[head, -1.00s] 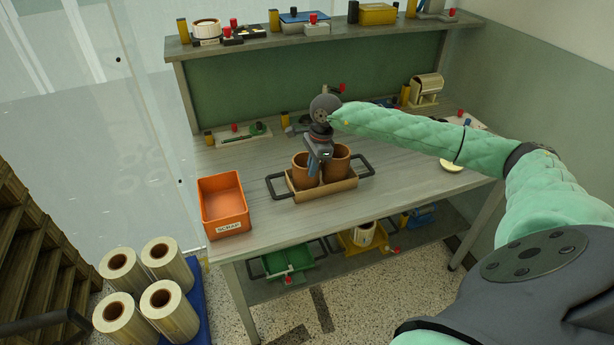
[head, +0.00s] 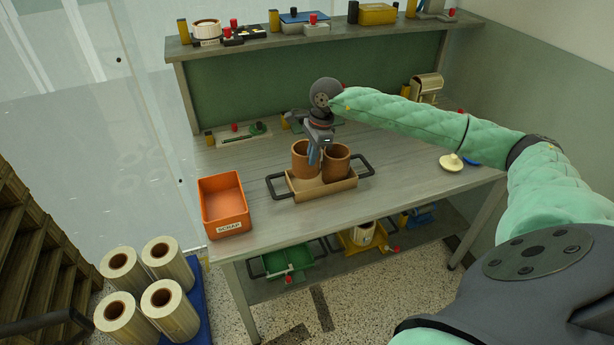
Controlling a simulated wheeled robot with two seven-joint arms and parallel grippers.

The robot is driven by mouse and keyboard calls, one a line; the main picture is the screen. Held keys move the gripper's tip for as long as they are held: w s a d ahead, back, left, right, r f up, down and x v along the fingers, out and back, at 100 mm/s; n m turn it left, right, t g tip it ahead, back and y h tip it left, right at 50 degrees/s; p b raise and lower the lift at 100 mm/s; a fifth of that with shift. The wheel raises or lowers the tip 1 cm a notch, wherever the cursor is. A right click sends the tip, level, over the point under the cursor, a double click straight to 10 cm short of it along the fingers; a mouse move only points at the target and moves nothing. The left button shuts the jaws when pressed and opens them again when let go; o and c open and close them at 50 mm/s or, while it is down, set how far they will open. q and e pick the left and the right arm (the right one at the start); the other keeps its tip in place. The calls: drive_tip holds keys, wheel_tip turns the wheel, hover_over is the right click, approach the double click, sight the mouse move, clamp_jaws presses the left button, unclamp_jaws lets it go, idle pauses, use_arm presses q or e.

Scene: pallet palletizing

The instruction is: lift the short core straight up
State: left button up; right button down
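Two brown cardboard cores are at a shallow tan tray (head: 322,190) with black handles on the bench. The left, short core (head: 300,166) is raised a little, its rim about level with that of the right, taller core (head: 337,166). The right core stands upright in the tray. My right gripper (head: 313,157) points down at the short core's near right wall and appears shut on it. The fingertips are small and partly hidden against the core. The short core looks upright; its lower edge is close behind the tray's front wall. My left gripper is out of view.
An orange scrap bin (head: 224,205) stands left of the tray. A cream knob-like part (head: 451,162) lies to the right. A shelf (head: 330,37) with several small items runs along the back. The bench in front of the tray is clear.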

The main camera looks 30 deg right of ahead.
drive_tip(key=shift+r, duration=1.5)
drive_tip(key=shift+f, duration=0.1)
